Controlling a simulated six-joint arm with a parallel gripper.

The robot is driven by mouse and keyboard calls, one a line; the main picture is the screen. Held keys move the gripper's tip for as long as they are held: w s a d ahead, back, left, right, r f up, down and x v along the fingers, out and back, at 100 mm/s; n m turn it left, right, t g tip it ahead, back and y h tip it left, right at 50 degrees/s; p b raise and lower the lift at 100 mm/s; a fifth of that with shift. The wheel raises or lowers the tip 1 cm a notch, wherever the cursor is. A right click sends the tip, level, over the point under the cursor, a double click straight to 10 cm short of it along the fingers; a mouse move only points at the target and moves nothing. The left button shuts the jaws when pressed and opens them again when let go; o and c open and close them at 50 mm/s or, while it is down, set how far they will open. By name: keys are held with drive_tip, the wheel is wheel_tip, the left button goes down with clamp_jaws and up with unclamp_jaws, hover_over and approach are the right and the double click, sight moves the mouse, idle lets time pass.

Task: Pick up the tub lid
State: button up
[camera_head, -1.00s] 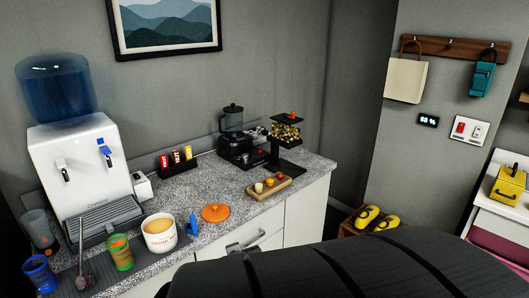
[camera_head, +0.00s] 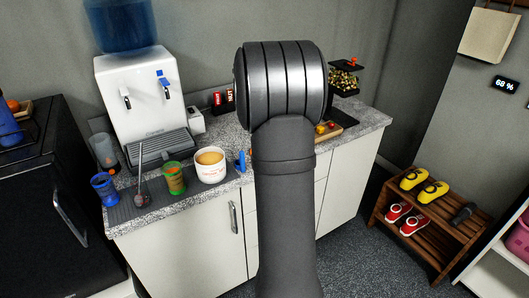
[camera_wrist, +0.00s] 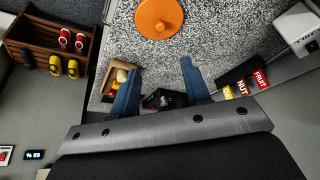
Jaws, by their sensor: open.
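The tub lid (camera_wrist: 159,18), a round orange disc with a small knob, lies on the speckled counter at the top of the wrist view. The white tub (camera_head: 210,172) stands uncovered on the counter with tan contents showing. My gripper (camera_wrist: 160,86) has two blue fingers spread apart with nothing held between them. The lid lies beyond the fingertips, apart from them.
A green cup (camera_head: 174,179), a blue cup (camera_head: 104,190) and a water dispenser (camera_head: 141,95) stand left of the tub. A wooden tray (camera_wrist: 115,75) and a rack of bars (camera_wrist: 243,90) flank the fingers in the wrist view. Bare counter surrounds the lid.

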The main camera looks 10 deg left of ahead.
drive_tip(key=x, duration=1.7)
drive_tip(key=shift+a+f, duration=0.1)
drive_tip(key=shift+f, duration=0.15)
clamp_jaws()
drive_tip(key=shift+r, duration=0.1)
